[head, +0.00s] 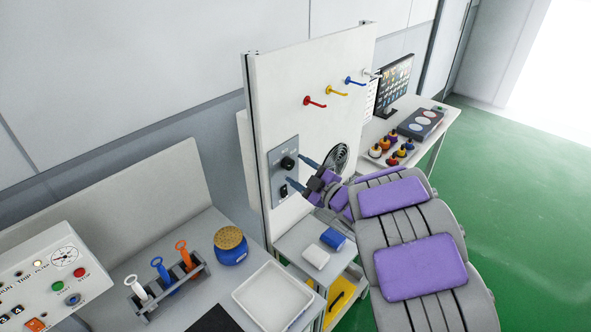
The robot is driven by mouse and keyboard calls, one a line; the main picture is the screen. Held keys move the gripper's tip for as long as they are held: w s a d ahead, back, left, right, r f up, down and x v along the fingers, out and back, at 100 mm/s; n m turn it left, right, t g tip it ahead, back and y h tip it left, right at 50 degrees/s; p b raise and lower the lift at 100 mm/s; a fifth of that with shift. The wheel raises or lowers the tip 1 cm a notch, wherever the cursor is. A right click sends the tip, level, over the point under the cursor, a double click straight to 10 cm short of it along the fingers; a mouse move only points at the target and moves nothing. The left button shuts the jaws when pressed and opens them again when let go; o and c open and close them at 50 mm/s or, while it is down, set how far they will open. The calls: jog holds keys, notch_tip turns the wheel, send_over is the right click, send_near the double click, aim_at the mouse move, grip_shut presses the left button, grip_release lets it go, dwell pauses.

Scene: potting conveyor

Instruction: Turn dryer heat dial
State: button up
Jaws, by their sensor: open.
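A grey control plate (277,156) is mounted on the upright white panel (290,78). A round black dial (288,163) sits on its upper part, and a smaller black switch (283,190) is below it. My gripper (298,171) is open, with its two fingers apart and pointing left at the plate. The upper fingertip is near the dial's right side, and the lower one is near the switch. I cannot tell whether either finger touches anything. A round dark grille (340,155), partly hidden by my gripper, is to the right.
Red (315,102), yellow (337,91) and blue (354,81) hooks stick out above. Below are a white tray (272,296), a blue jar (230,251) and a rack of tools (168,285). A side table with a monitor (394,84) stands behind. Green floor (510,220) is clear at right.

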aim_at(289, 167)
jog(key=a, duration=0.1)
jog(key=w+a, duration=0.1)
jog(key=shift+w+a, duration=0.3)
jog(key=shift+a, duration=0.1)
jog(key=shift+w+d, duration=0.1)
jog(key=shift+d, duration=0.4)
jog(key=shift+c, duration=0.2)
jog(key=shift+a, duration=0.2)
jog(key=c, duration=1)
